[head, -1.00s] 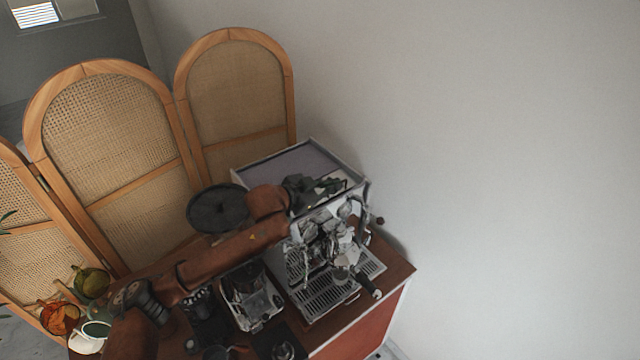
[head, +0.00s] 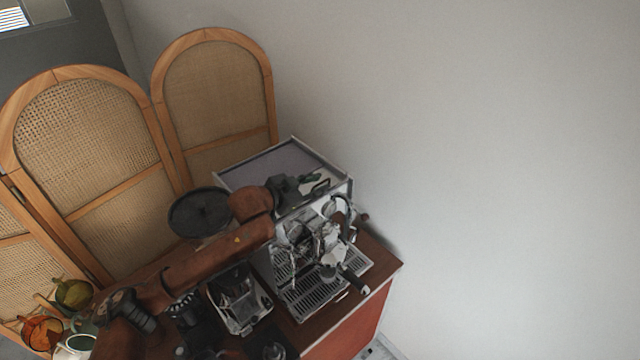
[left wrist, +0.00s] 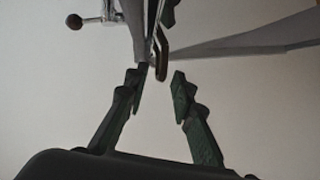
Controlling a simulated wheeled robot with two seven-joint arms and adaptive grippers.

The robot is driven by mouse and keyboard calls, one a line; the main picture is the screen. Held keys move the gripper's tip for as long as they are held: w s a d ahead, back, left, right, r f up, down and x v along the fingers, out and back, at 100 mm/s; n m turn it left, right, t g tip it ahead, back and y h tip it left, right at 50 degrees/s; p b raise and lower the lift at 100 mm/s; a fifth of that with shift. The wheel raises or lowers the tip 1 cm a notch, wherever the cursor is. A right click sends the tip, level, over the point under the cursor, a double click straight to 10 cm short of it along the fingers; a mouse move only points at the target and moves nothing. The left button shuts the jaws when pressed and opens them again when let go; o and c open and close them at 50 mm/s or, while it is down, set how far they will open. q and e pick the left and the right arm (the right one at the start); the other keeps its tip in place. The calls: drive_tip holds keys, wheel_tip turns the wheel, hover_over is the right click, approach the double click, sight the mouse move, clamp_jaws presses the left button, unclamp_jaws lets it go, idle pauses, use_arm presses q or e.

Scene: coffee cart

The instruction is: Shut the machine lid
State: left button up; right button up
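The silver espresso machine (head: 262,232) stands on the cart, with a flat grey-purple top panel (head: 275,165) inside a raised pale rim. Whether this panel is the lid, and how far the lid is closed, I cannot tell. My left gripper (head: 312,183) is over the front right part of the machine's top, beside a dark loop-shaped handle (head: 321,187). In the left wrist view its green-black fingers (left wrist: 158,78) are apart with nothing clamped between them. A dark, brown-edged handle-like part (left wrist: 163,60) shows just beyond the fingertips. My right gripper is not in view.
A grinder with a round dark hopper (head: 200,211) stands left of the machine, under my left arm. Cups (head: 75,345) and coloured glass vessels (head: 72,293) sit at lower left. A rattan screen (head: 215,100) stands behind; the pale wall is close on the right.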

use_arm(q)
drive_tip(key=v, duration=1.2)
